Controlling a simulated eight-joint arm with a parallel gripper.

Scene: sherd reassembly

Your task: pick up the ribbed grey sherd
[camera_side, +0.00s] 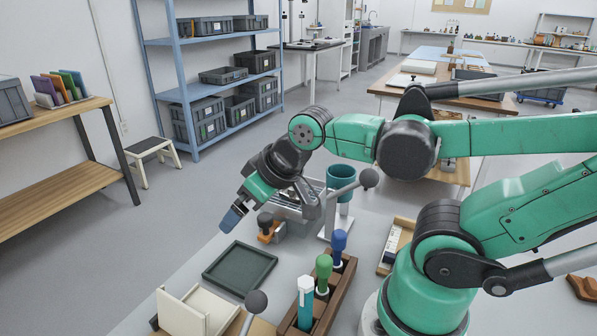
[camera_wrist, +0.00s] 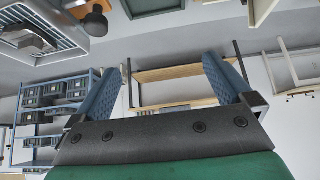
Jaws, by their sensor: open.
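I cannot make out the ribbed grey sherd for certain in either view. In the wrist view a grey piece (camera_wrist: 30,40) lies in a metal tray (camera_wrist: 75,38) at the upper left, too small to identify. My gripper (camera_side: 232,217) is above the near left part of the bench in the side view, with its blue fingers pointing down and left. In the wrist view the two blue fingers of my gripper (camera_wrist: 162,65) stand wide apart with nothing between them.
A dark green tray (camera_side: 240,284) lies empty below my gripper. A dark-knobbed orange tool (camera_side: 266,227) stands beyond it. A wooden rack (camera_side: 340,286) holds coloured-handled tools to the right. A cream stand (camera_side: 185,312) is at the front. Blue shelving (camera_side: 178,97) stands behind.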

